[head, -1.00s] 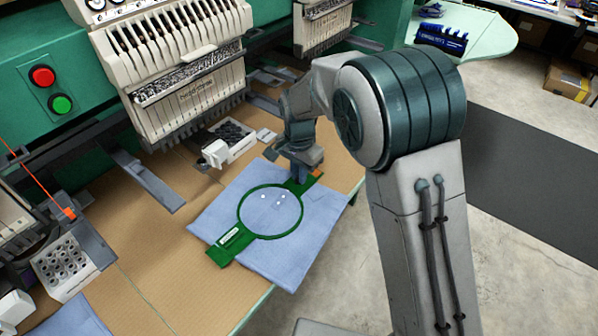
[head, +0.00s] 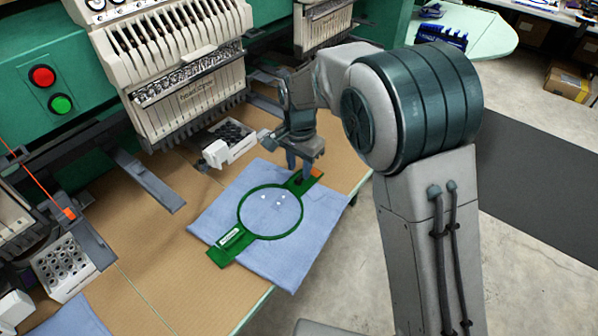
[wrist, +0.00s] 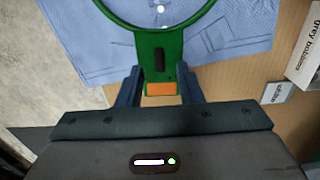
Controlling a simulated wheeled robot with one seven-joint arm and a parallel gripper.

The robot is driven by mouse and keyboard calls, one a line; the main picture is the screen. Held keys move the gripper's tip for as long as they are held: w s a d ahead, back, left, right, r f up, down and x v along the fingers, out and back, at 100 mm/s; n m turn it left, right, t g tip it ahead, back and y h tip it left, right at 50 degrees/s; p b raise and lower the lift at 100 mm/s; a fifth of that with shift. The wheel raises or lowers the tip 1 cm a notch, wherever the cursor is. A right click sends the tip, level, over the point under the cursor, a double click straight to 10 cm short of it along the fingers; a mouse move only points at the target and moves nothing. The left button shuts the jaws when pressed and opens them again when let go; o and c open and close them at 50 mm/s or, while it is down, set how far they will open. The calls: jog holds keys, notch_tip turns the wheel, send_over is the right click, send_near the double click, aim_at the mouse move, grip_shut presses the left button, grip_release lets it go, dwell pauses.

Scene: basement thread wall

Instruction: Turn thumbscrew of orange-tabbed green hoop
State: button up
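The green hoop (head: 240,213) lies flat on light blue cloth on the table, and its ring also shows in the wrist view (wrist: 181,27). Its far bracket ends in an orange tab (head: 317,173), seen in the wrist view (wrist: 160,89) too. A dark, elongated thumbscrew (wrist: 159,60) stands on this bracket, lined up along it. My gripper (head: 300,168) is over the bracket end. In the wrist view my gripper (wrist: 161,75) is open, one finger on each side of the bracket, with no visible grip on the thumbscrew. The height gap cannot be told.
The embroidery machine head (head: 180,75) stands behind the hoop. A white box of dark bobbins (head: 232,137) sits just behind the cloth. A labelled box (wrist: 305,50) is at the wrist view's right. The table's right edge is close to the cloth.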

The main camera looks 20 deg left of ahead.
aim_at(299, 177)
notch_tip(299, 177, up, 11)
jog(key=shift+f, duration=0.1)
dwell(0.6)
jog(key=s+d+r+n+t, duration=0.1)
jog(key=s+d+r, duration=0.15)
jog(key=d, duration=0.65)
jog(key=s+d+r+n, duration=0.1)
jog(key=s+d, duration=0.3)
jog(key=d, duration=0.6)
jog(key=s+d+f+n+t, duration=0.1)
jog(key=s+d+f, duration=0.3)
jog(key=s+d, duration=0.7)
jog(key=shift+s+d+n+t, duration=0.15)
jog(key=shift+s+n+t, duration=0.25)
jog(key=shift+s+n, duration=0.3)
